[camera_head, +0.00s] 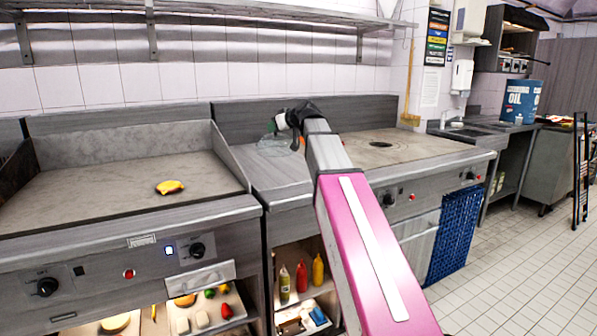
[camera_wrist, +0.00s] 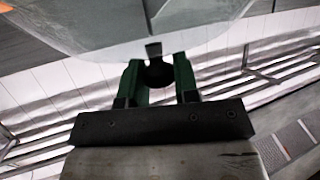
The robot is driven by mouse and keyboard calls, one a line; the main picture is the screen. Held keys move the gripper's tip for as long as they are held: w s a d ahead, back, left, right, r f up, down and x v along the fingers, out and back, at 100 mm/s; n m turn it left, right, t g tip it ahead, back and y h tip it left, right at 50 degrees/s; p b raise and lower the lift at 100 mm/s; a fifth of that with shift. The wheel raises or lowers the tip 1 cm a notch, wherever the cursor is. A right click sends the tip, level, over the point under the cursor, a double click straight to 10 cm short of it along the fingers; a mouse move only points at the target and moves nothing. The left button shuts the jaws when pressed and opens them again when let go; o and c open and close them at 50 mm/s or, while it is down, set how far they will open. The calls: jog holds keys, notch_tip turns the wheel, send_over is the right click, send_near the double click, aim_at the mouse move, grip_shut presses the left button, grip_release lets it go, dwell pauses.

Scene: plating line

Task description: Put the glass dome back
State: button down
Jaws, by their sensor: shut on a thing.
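The glass dome (camera_head: 273,146) is clear and hard to make out on the counter section between the griddle and the right-hand cooktop. Its curved clear wall fills the top of the wrist view (camera_wrist: 150,30), with its dark knob (camera_wrist: 157,74) below. My gripper (camera_wrist: 158,78) has green fingers shut on this knob, one on each side. In the head view my gripper (camera_head: 281,122) is at the dome, partly hidden by my wrist. A small orange thing (camera_head: 299,142) shows beside it. I cannot tell whether the dome's rim touches anything.
A yellow food item (camera_head: 170,187) lies on the griddle (camera_head: 110,195) at left. The cooktop (camera_head: 385,147) at right has a dark round spot. Sauce bottles (camera_head: 302,276) and trays of food (camera_head: 200,311) stand on shelves below.

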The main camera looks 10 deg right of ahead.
jog(key=shift+w+d+f, duration=1)
jog(key=shift+d+f, duration=0.55)
jog(key=shift+f, duration=0.2)
jog(key=shift+w+d+f, duration=1)
jog(key=shift+d+f, duration=0.6)
jog(key=shift+f, duration=0.2)
jog(key=shift+w+d+f, duration=1)
jog(key=shift+d+f, duration=0.55)
jog(key=shift+f, duration=0.2)
jog(key=c, duration=0.9)
grip_release()
jog(key=shift+f, duration=0.1)
jog(key=shift+o, duration=0.2)
jog(key=v, duration=1.2)
jog(key=shift+w+d, duration=0.1)
jog(key=shift+w, duration=0.05)
